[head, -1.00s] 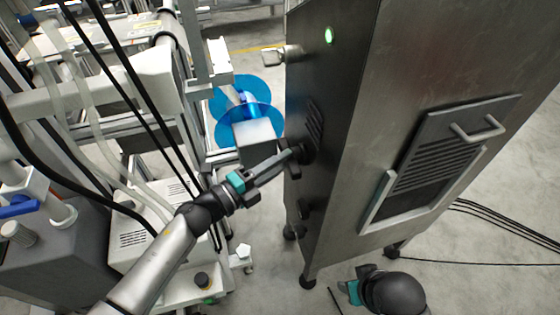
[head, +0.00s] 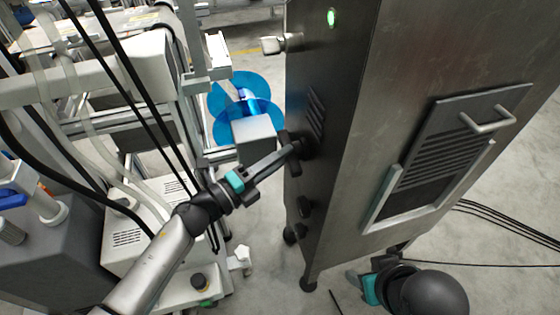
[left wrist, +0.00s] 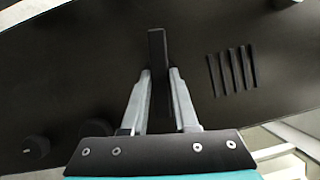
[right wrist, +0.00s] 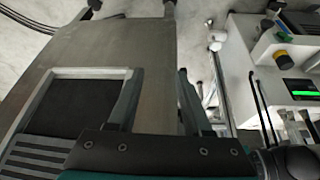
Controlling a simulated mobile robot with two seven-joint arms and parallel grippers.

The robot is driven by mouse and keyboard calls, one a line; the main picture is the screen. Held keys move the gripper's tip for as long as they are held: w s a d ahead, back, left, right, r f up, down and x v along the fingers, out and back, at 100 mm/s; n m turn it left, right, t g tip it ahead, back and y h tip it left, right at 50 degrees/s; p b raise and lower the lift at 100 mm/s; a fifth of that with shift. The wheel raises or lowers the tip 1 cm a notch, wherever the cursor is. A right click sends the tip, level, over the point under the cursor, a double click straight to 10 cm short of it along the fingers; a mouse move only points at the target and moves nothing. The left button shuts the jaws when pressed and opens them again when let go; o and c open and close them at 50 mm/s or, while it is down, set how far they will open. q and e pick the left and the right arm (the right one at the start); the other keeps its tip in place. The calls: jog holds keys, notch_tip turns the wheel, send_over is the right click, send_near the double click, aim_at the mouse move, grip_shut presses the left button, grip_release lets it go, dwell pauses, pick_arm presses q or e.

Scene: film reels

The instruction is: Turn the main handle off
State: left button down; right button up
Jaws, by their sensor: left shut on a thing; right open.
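The main handle is a black bar (head: 294,166) on the dark side face of a tall metal cabinet (head: 365,90). It stands between the fingers of my left gripper (head: 281,158) in the head view. In the left wrist view the bar (left wrist: 157,45) points away between the two grey fingers of my left gripper (left wrist: 158,90), which is shut on it. My right gripper (head: 354,283) is low in front of the cabinet in the head view, open and empty. Its parted fingers (right wrist: 160,90) show in the right wrist view, with the cabinet beyond.
A green lamp (head: 331,17) glows high on the side face. Black knobs (head: 304,207) sit below the handle. Blue reels (head: 240,115) and white machinery (head: 110,85) crowd the left. Cables (head: 510,230) lie on the floor at right.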

pick_arm(q)
jog(key=shift+w+a+f+m+g+h+b, duration=0.15)
jog(key=shift+m+g+h+b, duration=0.85)
jog(key=shift+m, duration=2.4)
jog(key=shift+w+d+f+m+g+h+b, duration=0.1)
jog(key=shift+m+g+h+b, duration=0.85)
jog(key=shift+m, duration=2.45)
jog(key=shift+w+a+f+m+g+h+b, duration=0.15)
jog(key=shift+m+g+h+b, duration=0.8)
jog(key=shift+m, duration=2.45)
pick_arm(e)
jog(key=w+a+r+t+y, duration=0.2)
jog(key=w+a+t+y, duration=0.2)
jog(key=a+t, duration=0.7)
jog(key=shift+w+r+y, duration=0.2)
jog(key=shift+w+y, duration=0.15)
jog(key=shift+y, duration=0.45)
pick_arm(q)
jog(key=shift+m+t+h, duration=0.3)
jog(key=shift+t+h, duration=0.1)
jog(key=shift+h, duration=0.2)
jog(key=c, duration=0.7)
grip_release()
